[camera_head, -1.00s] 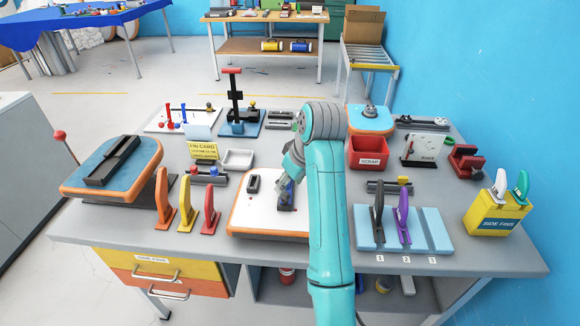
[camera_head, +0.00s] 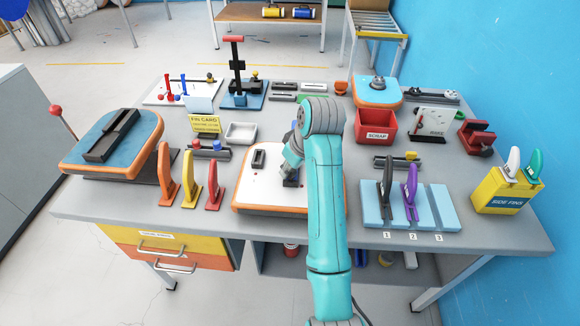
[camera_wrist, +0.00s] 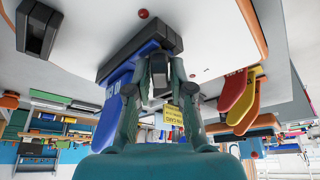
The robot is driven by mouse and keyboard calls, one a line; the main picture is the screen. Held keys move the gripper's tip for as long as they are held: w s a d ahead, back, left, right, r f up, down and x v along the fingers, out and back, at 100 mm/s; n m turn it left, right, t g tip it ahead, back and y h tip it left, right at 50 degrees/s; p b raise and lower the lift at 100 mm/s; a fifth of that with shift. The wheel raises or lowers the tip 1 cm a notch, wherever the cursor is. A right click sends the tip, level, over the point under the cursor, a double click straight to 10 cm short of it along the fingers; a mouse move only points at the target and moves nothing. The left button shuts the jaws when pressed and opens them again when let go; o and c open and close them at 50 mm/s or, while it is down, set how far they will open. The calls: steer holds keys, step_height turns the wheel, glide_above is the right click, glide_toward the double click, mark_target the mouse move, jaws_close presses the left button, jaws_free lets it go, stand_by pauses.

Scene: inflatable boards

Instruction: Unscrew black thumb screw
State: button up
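A white board (camera_head: 270,203) with an orange rim lies at the front middle of the bench. A dark fin box (camera_head: 291,181) on it is partly behind my arm; in the wrist view this box (camera_wrist: 122,52) holds a blue fin (camera_wrist: 106,127). My gripper (camera_wrist: 165,72) is right at the box's end, its two fingers either side of a small dark piece. I cannot tell whether they touch it, or whether this piece is the black thumb screw. In the head view my arm mostly hides the fingers.
A second dark box (camera_head: 259,159) is on the same board. Orange, yellow and red fins (camera_head: 187,205) stand to its left. A blue rack (camera_head: 425,205) with two fins stands to the right. A red scrap bin (camera_head: 376,133) is behind.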

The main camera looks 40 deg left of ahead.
jaws_close()
steer(key=shift+n+g, duration=0.7)
steer(key=shift+n, duration=1)
steer(key=o, duration=0.9)
jaws_free()
steer(key=shift+o, duration=0.2)
steer(key=shift+m+t, duration=0.4)
steer(key=shift+m, duration=0.8)
steer(key=shift+r, duration=2.45)
